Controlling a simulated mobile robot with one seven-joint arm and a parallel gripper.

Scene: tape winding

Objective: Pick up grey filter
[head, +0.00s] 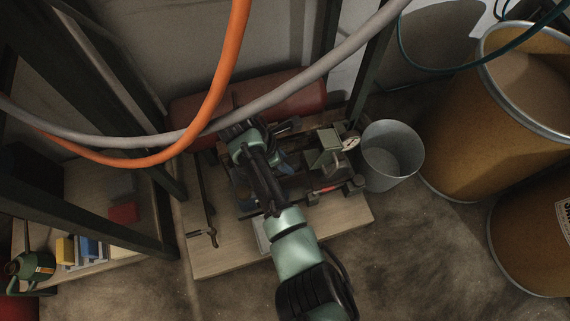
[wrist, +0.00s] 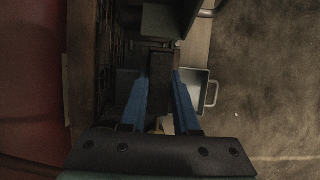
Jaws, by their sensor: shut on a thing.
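My gripper (wrist: 161,82) shows in the wrist view with its two blue fingers on either side of a dark grey block. The fingers are shut on this block (wrist: 161,68), which looks like the grey filter, though the light is too dim to be sure. In the head view my arm hides most of the gripper, and the block cannot be made out there. The gripper is over the tape winding machine (head: 326,160), which stands on a pale wooden board (head: 235,257).
A grey container with a handle (wrist: 211,92) is right of the fingers in the wrist view. A grey bucket (head: 390,155) and brown drums (head: 500,120) stand to the right. Orange (head: 225,60) and grey hoses (head: 290,85) hang across. Dark posts stand left; red cylinders (head: 300,98) lie behind.

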